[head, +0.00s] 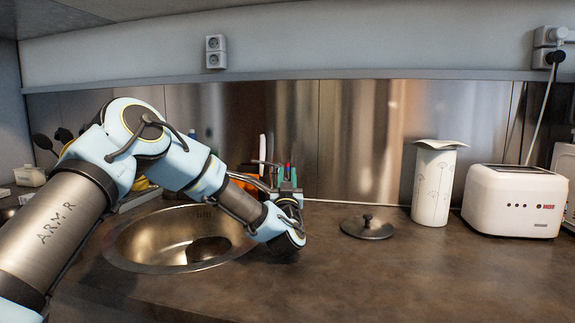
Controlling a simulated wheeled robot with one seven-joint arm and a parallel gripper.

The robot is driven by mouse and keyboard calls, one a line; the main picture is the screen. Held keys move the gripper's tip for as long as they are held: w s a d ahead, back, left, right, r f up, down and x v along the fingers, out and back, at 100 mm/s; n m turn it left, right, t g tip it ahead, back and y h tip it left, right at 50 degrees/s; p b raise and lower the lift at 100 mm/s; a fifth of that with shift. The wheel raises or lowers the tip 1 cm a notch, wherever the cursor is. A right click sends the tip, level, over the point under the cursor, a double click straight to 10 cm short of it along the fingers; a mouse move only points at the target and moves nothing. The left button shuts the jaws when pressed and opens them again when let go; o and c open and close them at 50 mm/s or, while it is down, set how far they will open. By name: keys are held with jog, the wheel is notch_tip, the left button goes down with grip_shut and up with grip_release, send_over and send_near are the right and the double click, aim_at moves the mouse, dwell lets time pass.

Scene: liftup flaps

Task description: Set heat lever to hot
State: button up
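My arm reaches from the left across the sink (125,258). Its end, with my gripper (288,226), is low over the counter just right of the sink's rim. I cannot make out the fingers, so I cannot tell whether they are open or shut. A metal tap (250,181) stands behind the sink, partly hidden by my arm. A thin lever-like piece (266,163) shows above it, close behind my gripper. I cannot tell for sure that this is the heat lever, nor how it is set. Contact with my gripper is not visible.
Several upright items (287,175) stand behind my gripper. A dark round lid (367,228) lies on the counter (400,275). A white patterned canister (432,187) and a white toaster (515,199) stand at the right. The front right counter is clear. A metal backsplash (350,140) closes the back.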

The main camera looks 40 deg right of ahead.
aim_at(287, 168)
jog(key=x, duration=0.3)
jog(key=f+p+x, duration=0.1)
jog(key=x, duration=0.2)
jog(key=shift+w+d+f, duration=0.1)
jog(key=shift+w+d, duration=0.2)
jog(key=shift+w, duration=0.05)
grip_shut()
